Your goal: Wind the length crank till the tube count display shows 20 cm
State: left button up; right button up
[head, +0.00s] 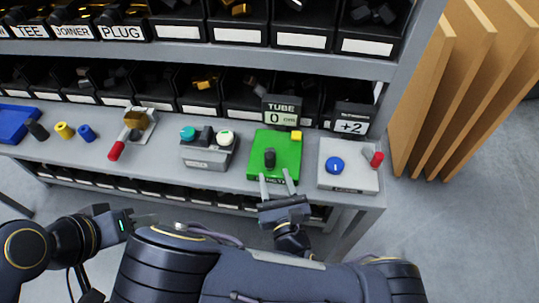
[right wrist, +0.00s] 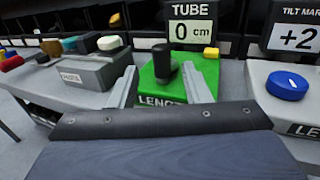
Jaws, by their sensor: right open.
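The green length crank box (head: 262,172) sits on the grey bench, with a black upright crank knob (head: 270,157) and a small yellow block at its back right. The tube display (head: 281,110) behind it reads 0 cm. My right gripper (head: 277,178) is open in front of the box, its fingers pointing at the knob. In the right wrist view the knob (right wrist: 161,62) stands between and beyond the two fingertips, with a gap on both sides. My left gripper (head: 145,219) is low at the left, away from the bench; its jaws are too small to read.
Right of the green box is a grey panel (head: 340,183) with a blue knob (head: 334,164), a red-tipped handle and a +2 display (head: 352,119). Left is a button box (head: 206,160). A red-handled lever (head: 117,149) stands further left. Shelf bins line the back.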

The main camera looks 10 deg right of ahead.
aim_at(270, 161)
jog(key=w, duration=0.2)
jog(key=w+p, duration=0.1)
jog(key=w, duration=0.2)
jog(key=w+p, duration=0.1)
jog(key=w, duration=0.1)
jog(key=shift+w+a, duration=0.2)
jog(key=shift+a, duration=0.05)
grip_shut()
